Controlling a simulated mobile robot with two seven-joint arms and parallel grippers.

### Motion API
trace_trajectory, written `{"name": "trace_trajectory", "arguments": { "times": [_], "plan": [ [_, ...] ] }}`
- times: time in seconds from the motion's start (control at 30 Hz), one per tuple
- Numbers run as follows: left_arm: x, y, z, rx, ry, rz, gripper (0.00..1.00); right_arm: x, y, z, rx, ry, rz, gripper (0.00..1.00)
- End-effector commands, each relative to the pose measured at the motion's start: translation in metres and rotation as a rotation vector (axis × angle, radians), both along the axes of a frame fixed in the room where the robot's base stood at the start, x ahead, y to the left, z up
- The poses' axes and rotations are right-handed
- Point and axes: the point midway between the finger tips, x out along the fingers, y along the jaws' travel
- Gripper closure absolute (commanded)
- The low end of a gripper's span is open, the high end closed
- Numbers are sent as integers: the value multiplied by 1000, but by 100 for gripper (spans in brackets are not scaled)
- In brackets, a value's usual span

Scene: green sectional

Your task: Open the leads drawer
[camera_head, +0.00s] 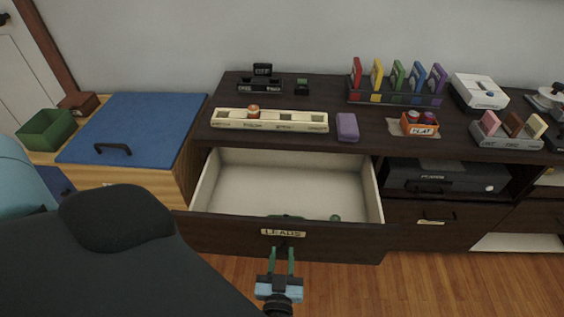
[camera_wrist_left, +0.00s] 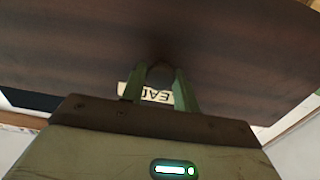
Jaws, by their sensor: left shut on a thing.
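The leads drawer (camera_head: 230,228) is pulled well out of the dark cabinet, and its pale inside shows. Its front carries a label reading LEADS (camera_head: 283,233). Small green items (camera_head: 335,218) lie inside near the front wall, partly hidden by it. My left gripper (camera_head: 282,262) is at the middle of the drawer front, just below the label, with its green fingers shut on the drawer's handle. In the left wrist view the fingers (camera_wrist_left: 160,85) meet the dark drawer front (camera_wrist_left: 70,55), with the label (camera_wrist_left: 158,95) partly hidden behind them. My right gripper is not in view.
The dark cabinet top (camera_head: 370,130) holds a cream tray (camera_head: 300,122), a purple block (camera_head: 347,127), an orange box (camera_head: 420,124) and a rack of coloured cases (camera_head: 395,96). A blue-lidded wooden chest (camera_head: 140,125) stands at left. Wooden floor (camera_head: 440,285) is clear at right.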

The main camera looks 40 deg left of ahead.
Motion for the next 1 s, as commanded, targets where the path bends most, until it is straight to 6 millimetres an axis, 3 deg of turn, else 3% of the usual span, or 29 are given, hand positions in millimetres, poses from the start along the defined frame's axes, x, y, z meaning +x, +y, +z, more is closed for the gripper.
{"name": "trace_trajectory", "arguments": {
  "times": [0.2, 0.23, 0.37, 1.0],
  "plan": [
    [0, 0, -1, -1, 2, -1, 100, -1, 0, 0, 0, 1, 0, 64],
    [0, 0, -1, -1, 2, -1, 66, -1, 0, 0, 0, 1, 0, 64],
    [0, 0, 0, -1, 1, 0, 49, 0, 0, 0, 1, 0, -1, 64],
    [-2, 0, 0, -1, 1, -2, 49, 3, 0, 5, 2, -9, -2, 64]
  ]
}}
